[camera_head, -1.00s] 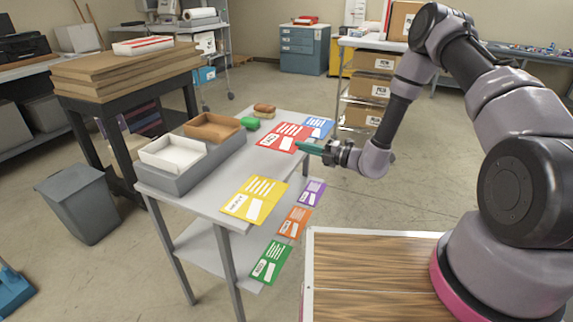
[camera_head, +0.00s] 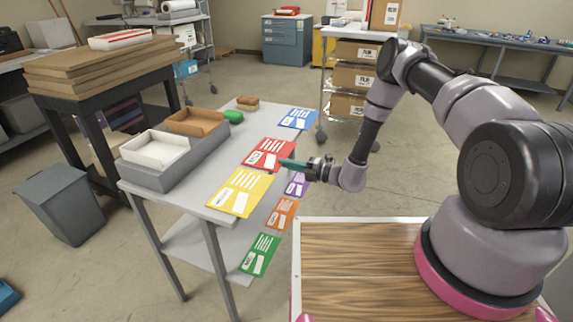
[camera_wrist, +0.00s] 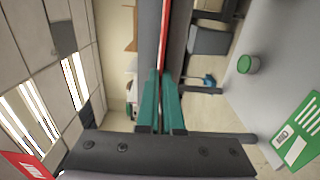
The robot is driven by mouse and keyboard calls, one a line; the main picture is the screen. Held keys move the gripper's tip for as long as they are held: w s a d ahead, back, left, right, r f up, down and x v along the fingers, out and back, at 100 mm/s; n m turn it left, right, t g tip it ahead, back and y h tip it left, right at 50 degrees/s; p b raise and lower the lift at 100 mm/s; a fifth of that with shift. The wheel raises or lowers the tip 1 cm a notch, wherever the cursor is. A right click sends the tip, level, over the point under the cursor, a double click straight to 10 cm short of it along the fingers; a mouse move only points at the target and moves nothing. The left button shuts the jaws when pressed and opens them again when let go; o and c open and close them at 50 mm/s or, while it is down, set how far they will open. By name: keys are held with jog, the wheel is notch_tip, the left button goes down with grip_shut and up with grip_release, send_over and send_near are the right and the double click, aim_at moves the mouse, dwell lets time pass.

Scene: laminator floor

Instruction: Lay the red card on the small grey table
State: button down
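The red card (camera_head: 268,153) lies flat at the right edge of the small grey table (camera_head: 212,214), beyond the yellow card. My gripper (camera_head: 286,163) is at the card's right side, its teal fingers close together on the card's edge. In the wrist view the teal fingers (camera_wrist: 160,105) nearly meet, and a thin red edge (camera_wrist: 163,40) runs out beyond their tips. I cannot tell whether the card touches the tabletop or is just above it.
A yellow card (camera_head: 240,191) and a blue card (camera_head: 298,118) lie at the tabletop's edge. A grey tray (camera_head: 160,181) holds a white and a brown box. Purple, orange and green cards (camera_head: 260,253) are lower down.

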jog(key=c, duration=1.1)
grip_release()
jog(key=shift+f, duration=0.1)
jog(key=shift+o, duration=0.2)
jog(key=v, duration=1.2)
